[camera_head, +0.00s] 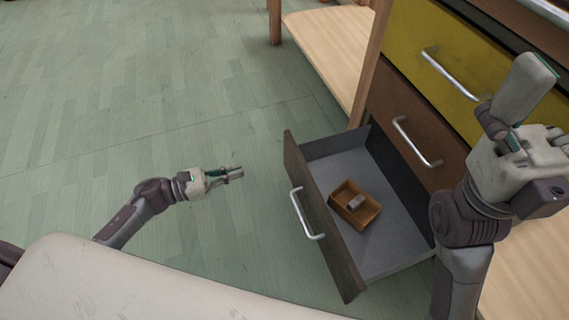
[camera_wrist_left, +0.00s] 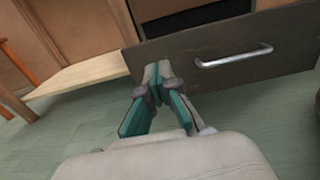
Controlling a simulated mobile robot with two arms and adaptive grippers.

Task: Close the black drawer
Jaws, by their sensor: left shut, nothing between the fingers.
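The black drawer (camera_head: 322,228) is the lowest one of the cabinet and stands pulled far out, its dark front facing left. Its silver handle (camera_head: 304,214) runs along the front. The front also shows in the left wrist view (camera_wrist_left: 285,52), with the handle (camera_wrist_left: 235,58) to the right of the fingers. My left gripper (camera_head: 238,172) is shut and empty, over the floor to the left of the drawer front and apart from it in the head view. My right gripper (camera_head: 520,105) is up at the right, near the cabinet; its finger gap is not clear.
Above are a closed brown drawer (camera_head: 390,92) and a closed yellow drawer (camera_head: 420,25). A wooden shelf (camera_head: 325,50) stands behind. The green floor (camera_head: 120,90) at left is clear.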

